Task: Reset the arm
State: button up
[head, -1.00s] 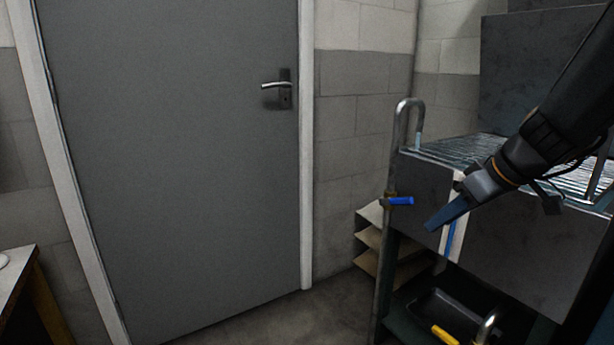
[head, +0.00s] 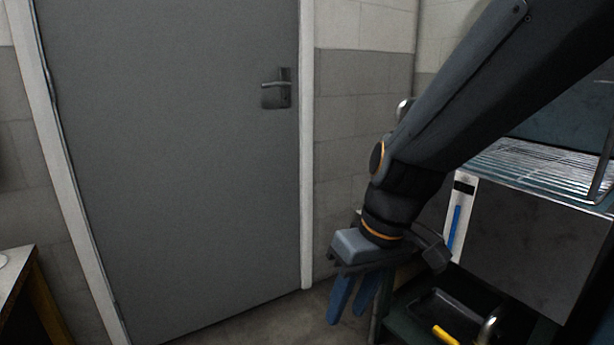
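My gripper (head: 346,312) hangs at the lower middle of the head view, with two blue fingers pointing down. A narrow gap shows between the fingers and nothing is held in it. My arm reaches in from the upper right, in front of the wall and part of the metal press unit (head: 535,235). The gripper is left of the unit, in front of the floor and the lower wall by the door frame. My arm hides most of the curved pipe and the valve beside the unit.
A grey door (head: 180,150) with a metal handle (head: 277,86) is shut at the left. A table (head: 22,285) edges in at the lower left. A wire rack (head: 550,165) tops the unit, and a black tray (head: 440,305) sits below it. Floor before the door is clear.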

jog(key=s+a+f+h, duration=0.2)
jog(key=s+a+f, duration=0.15)
jog(key=s, duration=0.55)
jog(key=d+r+m+p, duration=0.2)
jog(key=d+r+p, duration=0.6)
jog(key=r+p, duration=0.2)
jog(key=d+r+m+p, duration=0.3)
jog(key=d+r+p, duration=0.4)
jog(key=r+p, duration=0.3)
jog(key=shift+s+d+r+m+g+h+p, duration=0.2)
jog(key=shift+d+r+m+g+h+p, duration=0.15)
jog(key=shift+p, duration=1.95)
dwell(2.8)
